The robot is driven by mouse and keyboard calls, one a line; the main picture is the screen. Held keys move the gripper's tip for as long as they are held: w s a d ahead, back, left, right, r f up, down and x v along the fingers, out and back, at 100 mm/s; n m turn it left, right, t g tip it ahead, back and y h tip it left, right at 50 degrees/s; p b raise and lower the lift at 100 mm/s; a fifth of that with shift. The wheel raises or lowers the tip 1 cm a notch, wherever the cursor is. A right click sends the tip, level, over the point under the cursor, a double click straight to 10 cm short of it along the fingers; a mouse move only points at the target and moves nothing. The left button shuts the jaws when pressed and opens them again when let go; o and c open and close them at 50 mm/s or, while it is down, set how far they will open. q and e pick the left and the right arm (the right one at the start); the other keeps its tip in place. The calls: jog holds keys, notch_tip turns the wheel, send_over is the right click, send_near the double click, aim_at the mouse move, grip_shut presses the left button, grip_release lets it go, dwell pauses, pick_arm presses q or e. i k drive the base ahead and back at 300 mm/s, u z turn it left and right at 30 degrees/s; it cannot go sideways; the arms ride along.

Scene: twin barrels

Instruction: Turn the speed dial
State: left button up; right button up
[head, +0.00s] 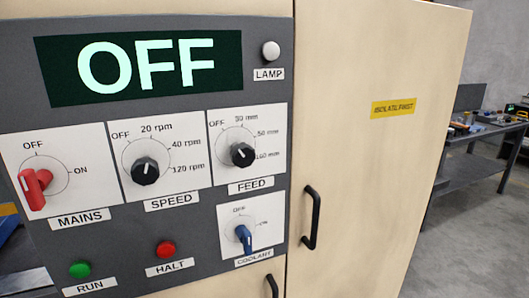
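The speed dial (145,171) is a black knob on a white plate labelled SPEED, left of centre in the head view. Marks OFF, 20 rpm, 40 rpm and 120 rpm run around it. Its short white line points roughly upward; I cannot tell exactly which mark it meets. The display (150,68) above it reads OFF in large pale letters. Neither of my grippers shows in the head view, and nothing touches the dial.
The grey panel also carries a red MAINS handle (36,188), a black FEED knob (242,154), a blue COOLANT knob (243,237), a green RUN button (79,269), a red HALT button (165,250) and an unlit-looking lamp (270,51). A cabinet handle (311,217) protrudes at right.

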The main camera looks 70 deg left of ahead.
aim_at(144, 171)
jog(key=i, duration=0.85)
jog(key=u, duration=2.55)
